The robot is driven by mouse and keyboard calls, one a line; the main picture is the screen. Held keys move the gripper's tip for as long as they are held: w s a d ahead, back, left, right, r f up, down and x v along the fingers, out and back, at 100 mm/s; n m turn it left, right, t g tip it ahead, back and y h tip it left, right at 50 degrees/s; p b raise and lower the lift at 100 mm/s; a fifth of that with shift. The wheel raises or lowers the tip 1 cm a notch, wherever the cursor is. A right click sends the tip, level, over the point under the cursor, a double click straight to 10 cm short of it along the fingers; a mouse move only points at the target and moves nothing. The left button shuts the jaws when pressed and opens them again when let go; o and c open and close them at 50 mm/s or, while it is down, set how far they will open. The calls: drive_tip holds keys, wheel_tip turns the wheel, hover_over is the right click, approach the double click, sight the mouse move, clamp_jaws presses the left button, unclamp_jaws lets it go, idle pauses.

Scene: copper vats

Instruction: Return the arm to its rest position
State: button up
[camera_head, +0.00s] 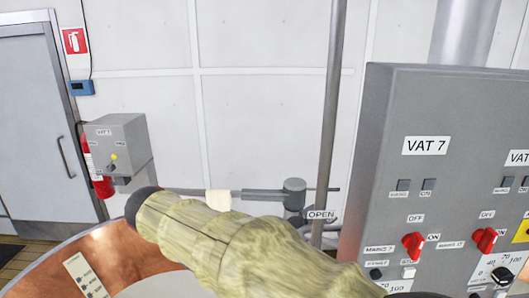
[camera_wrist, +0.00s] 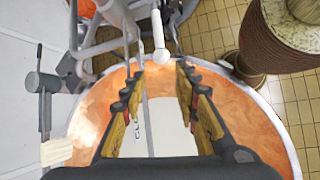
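My gripper (camera_wrist: 159,68) shows in the wrist view with its two dark, yellow-padded fingers well apart and nothing between them. It is above a copper vat (camera_wrist: 262,130) with a pale rim. A white rod with a ball end (camera_wrist: 160,48) shows just beyond the fingertips; I cannot tell whether they touch. In the head view my arm, in a greenish fabric sleeve, crosses the lower middle, in front of the copper vat (camera_head: 130,265). My gripper does not show there.
A grey VAT 7 control cabinet (camera_head: 385,150) stands close on the right. A valve (camera_head: 293,190) with a pale-gripped lever (camera_head: 217,200) is behind my arm, beside an upright pipe (camera_head: 333,110). A small grey box (camera_head: 115,140) and a door (camera_head: 30,110) are at left.

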drive_tip(key=s+f+m+y+b, duration=0.2)
drive_tip(key=s+f, duration=0.2)
drive_tip(key=f, duration=0.4)
drive_tip(key=s+d+f+m+t+y+b, duration=0.1)
drive_tip(key=s+d+f+m+b, duration=0.3)
drive_tip(key=d+f+b, duration=0.3)
drive_tip(key=s+d+f+m+t+y+b, duration=0.1)
drive_tip(key=s+d+f+m+b, duration=0.3)
drive_tip(key=d+f+b, duration=0.4)
drive_tip(key=s+d+f+m+t+y+b, duration=0.1)
drive_tip(key=s+d+f+m+y+b, duration=0.2)
drive_tip(key=d+f+m+b, duration=0.3)
wheel_tip(320, 180, down, 4)
drive_tip(key=s+d+b, duration=0.1)
drive_tip(key=b, duration=0.5)
drive_tip(key=shift+d, duration=0.4)
